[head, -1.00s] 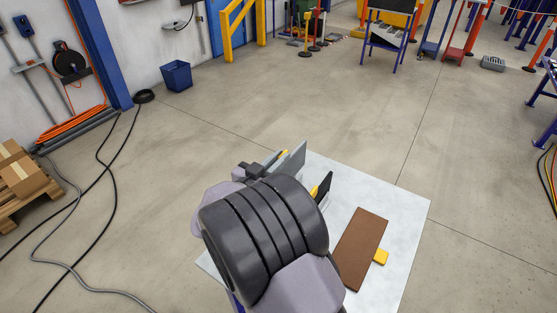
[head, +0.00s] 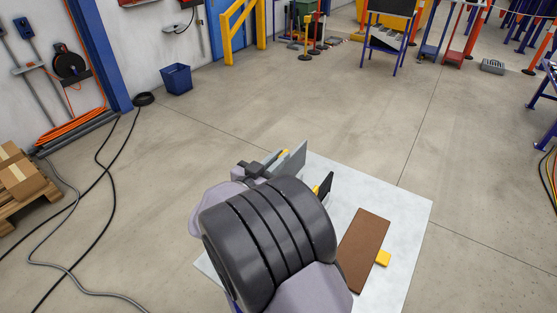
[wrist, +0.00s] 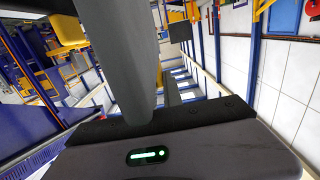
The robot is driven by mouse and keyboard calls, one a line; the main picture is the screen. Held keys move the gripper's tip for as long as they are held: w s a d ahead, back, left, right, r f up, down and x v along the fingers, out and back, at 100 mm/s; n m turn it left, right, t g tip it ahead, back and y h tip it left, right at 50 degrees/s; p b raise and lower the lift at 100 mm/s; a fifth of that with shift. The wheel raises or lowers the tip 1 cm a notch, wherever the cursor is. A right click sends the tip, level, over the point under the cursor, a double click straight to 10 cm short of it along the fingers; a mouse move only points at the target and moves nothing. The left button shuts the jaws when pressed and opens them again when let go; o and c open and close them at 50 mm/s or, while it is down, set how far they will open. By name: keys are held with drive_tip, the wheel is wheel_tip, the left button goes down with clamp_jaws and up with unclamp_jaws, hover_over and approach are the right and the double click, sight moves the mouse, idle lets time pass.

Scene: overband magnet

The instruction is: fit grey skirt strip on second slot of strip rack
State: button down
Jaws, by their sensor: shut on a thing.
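The grey skirt strip (head: 293,159), a thin upright plate with a yellow piece beside it, is at my gripper (head: 264,166) in the head view. My gripper is shut on it, though the contact itself is hard to see. In the wrist view a long grey shape (wrist: 125,55) rises from in front of my gripper's palm; I cannot tell whether it is the strip or a finger. My black ribbed wrist covers part of the pale top below. I cannot make out the strip rack or its second slot with certainty.
A pale flat top (head: 408,220) carries a brown strip (head: 362,250) with a yellow tab (head: 383,258). A black plate (head: 326,187) stands upright by my wrist. Open floor lies beyond; a blue bin (head: 176,79) and cables are left, a blue-legged stand (head: 385,45) at the back.

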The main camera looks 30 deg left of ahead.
idle(0.3)
drive_tip(key=shift+f, duration=4)
drive_tip(key=c, duration=1.4)
unclamp_jaws()
drive_tip(key=s+a+p, duration=0.1)
drive_tip(key=s+p, duration=0.3)
drive_tip(key=s, duration=1.3)
drive_tip(key=shift+s+a+r+p, duration=0.2)
drive_tip(key=shift+a+r+p, duration=0.05)
drive_tip(key=shift+r+p, duration=0.1)
